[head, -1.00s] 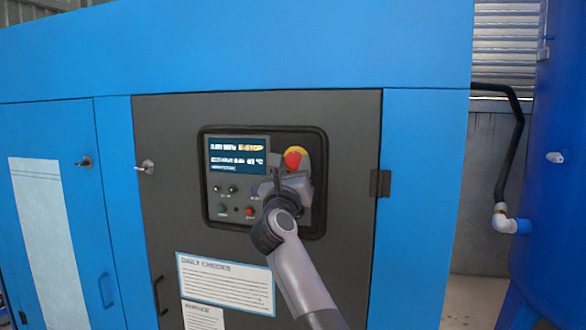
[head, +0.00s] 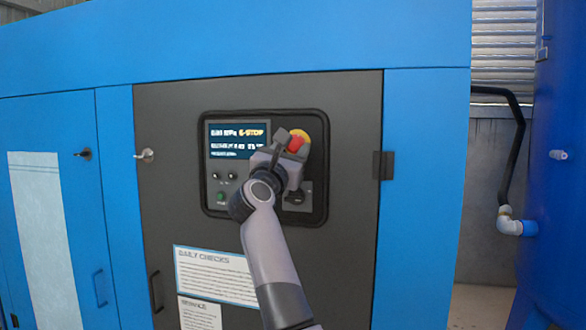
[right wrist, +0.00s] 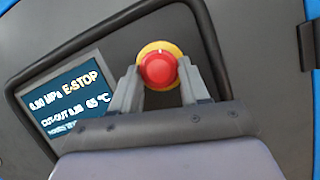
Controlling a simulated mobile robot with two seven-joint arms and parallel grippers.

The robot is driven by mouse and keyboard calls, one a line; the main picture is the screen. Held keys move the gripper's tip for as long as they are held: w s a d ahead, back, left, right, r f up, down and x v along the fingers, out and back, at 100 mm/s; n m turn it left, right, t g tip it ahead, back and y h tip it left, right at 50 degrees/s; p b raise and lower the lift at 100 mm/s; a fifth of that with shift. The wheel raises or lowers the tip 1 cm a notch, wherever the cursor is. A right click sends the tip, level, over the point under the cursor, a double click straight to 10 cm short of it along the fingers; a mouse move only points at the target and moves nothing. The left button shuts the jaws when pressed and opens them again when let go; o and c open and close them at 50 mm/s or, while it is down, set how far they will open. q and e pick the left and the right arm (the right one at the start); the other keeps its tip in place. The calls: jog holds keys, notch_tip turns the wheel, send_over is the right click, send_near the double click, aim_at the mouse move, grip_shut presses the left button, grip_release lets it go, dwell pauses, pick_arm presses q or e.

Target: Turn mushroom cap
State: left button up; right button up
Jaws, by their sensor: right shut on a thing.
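The red mushroom cap (right wrist: 159,70) sits on a yellow round backing (head: 301,137) at the upper right of the control panel. The cap (head: 296,144) is partly hidden by my gripper in the head view. My right gripper (head: 293,140) is at the cap, and in the right wrist view its two fingers (right wrist: 158,84) stand on either side of it, shut on it. The panel display (head: 238,140) reads E-STOP; it also shows in the right wrist view (right wrist: 75,100). My left gripper is in neither view.
Below the display are small knobs (head: 225,176) and a green button (head: 221,197). A black rotary switch (head: 297,194) sits below the cap. A door latch (head: 146,155) and a hinge (head: 383,165) stand out from the dark door. A blue tank (head: 560,150) is at the right.

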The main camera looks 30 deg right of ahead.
jog(key=m+g+b, duration=0.1)
jog(key=m, duration=0.2)
jog(key=shift+w+a, duration=0.1)
jog(key=shift+a, duration=0.05)
jog(key=shift+r+m+g+h, duration=0.1)
jog(key=shift+m+g+h, duration=0.3)
jog(key=shift+m+g, duration=0.7)
jog(key=shift+m, duration=0.5)
jog(key=o, duration=1.1)
jog(key=shift+w, duration=0.1)
jog(key=shift+c, duration=0.2)
